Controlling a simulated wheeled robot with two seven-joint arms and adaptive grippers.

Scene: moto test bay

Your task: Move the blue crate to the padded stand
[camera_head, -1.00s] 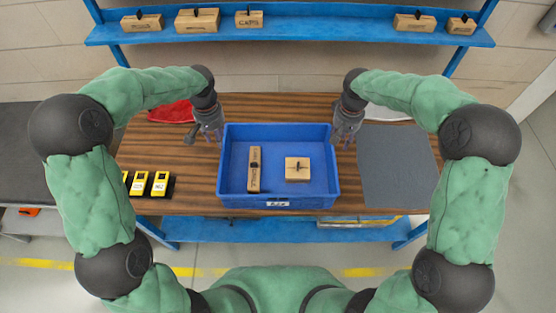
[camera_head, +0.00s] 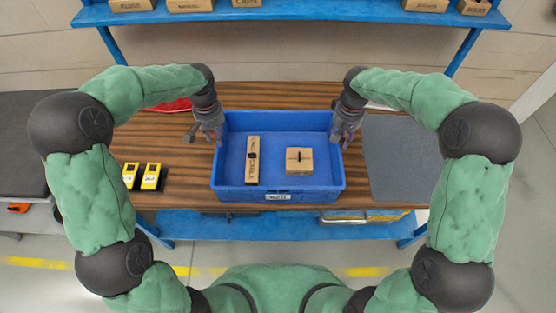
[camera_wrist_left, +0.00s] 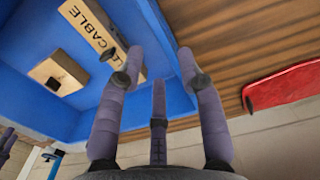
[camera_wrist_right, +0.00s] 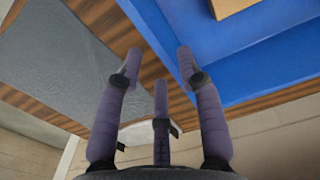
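The blue crate (camera_head: 278,195) sits on the wooden workbench, with two labelled wooden blocks in it, a long one (camera_head: 252,160) and a squarer one (camera_head: 299,161). My left gripper (camera_head: 213,135) is at its left wall; the left wrist view (camera_wrist_left: 157,75) shows open fingers either side of the rim. My right gripper (camera_head: 345,130) is at the right wall, its fingers also apart around the rim in the right wrist view (camera_wrist_right: 160,70). A dark-topped stand (camera_head: 20,140) is at the far left; I cannot tell whether it is padded.
A grey mat (camera_head: 405,160) lies right of the crate. Two yellow devices (camera_head: 140,176) lie to its left, and a red item (camera_wrist_left: 285,85) lies behind left. A blue shelf (camera_head: 300,12) with wooden blocks runs above the bench. Open floor lies in front.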

